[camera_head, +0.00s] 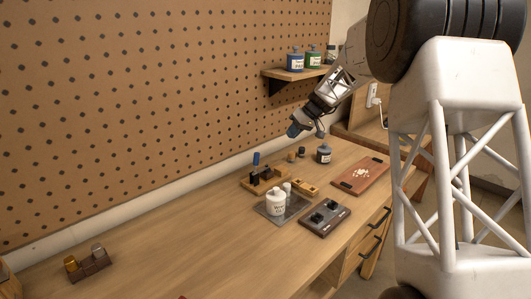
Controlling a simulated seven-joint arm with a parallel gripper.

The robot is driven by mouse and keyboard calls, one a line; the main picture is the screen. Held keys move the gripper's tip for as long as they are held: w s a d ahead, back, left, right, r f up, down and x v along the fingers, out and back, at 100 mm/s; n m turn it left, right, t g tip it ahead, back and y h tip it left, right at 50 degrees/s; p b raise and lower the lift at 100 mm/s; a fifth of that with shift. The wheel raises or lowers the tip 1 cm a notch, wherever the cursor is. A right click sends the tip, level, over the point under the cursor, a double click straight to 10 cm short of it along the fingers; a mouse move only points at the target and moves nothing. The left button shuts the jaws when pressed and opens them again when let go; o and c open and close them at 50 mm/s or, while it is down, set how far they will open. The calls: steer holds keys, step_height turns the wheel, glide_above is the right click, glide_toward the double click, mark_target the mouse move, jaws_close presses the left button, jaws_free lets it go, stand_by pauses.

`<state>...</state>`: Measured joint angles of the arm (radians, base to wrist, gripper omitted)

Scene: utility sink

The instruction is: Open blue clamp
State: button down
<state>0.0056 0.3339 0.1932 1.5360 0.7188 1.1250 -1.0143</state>
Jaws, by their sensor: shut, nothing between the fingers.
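A small blue upright piece (256,158), which looks like the handle of the blue clamp, stands at the back left of a wooden fixture (252,186) on the workbench. The fixture also carries dark blocks, and the clamp's detail is too small to make out. My gripper (295,130) is above the bench, to the right of the blue handle and higher in the picture. It points down and left, is shut and empty, and appears apart from the clamp.
A white jar (275,203) stands on a metal plate in front of the fixture. The left bench is mostly clear. A pegboard (150,110) rises behind.

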steer(key=shift+n, duration=0.3)
steer(key=w, duration=0.1)
steer(key=w+f, duration=0.2)
steer(key=w, duration=0.1)
steer(key=shift+a+f, duration=0.15)
steer(key=shift+a, duration=0.2)
steer(key=shift+f, duration=0.1)
steer(key=s+a+f, duration=0.1)
steer(key=a+f, duration=0.5)
steer(key=a, duration=0.3)
steer(key=shift+s+a+f, duration=0.3)
steer(key=shift+s+f, duration=0.1)
